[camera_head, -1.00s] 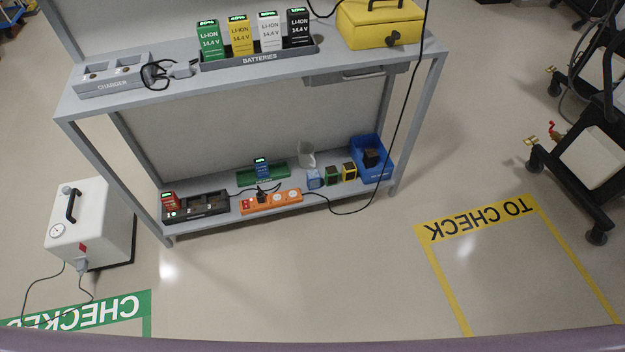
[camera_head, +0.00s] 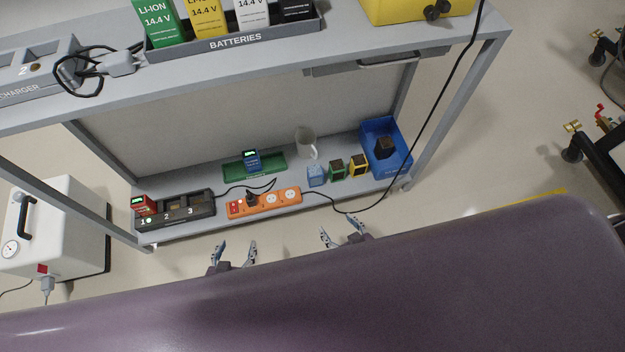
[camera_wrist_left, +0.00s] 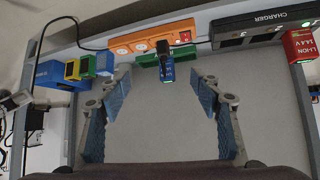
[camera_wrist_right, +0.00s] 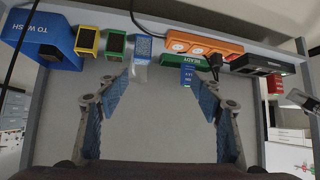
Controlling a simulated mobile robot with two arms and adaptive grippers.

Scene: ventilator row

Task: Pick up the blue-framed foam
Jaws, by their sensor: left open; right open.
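The blue-framed foam (camera_head: 316,175) is a small light-blue block standing on the lower shelf, left of a green-framed foam (camera_head: 338,170) and a yellow-framed foam (camera_head: 359,165). It also shows in the left wrist view (camera_wrist_left: 104,64) and the right wrist view (camera_wrist_right: 143,46). My left gripper (camera_head: 235,253) is open and empty in front of the shelf, left of the blue-framed foam. My right gripper (camera_head: 342,233) is open and empty in front of the shelf, a little right of it. Neither gripper touches the foam.
A blue bin (camera_head: 402,164) holding a dark block stands right of the foams. An orange power strip (camera_head: 264,203), a charger (camera_head: 178,213) and a green tray (camera_head: 273,166) with a blue battery lie left. A black cable hangs in front near the bin.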

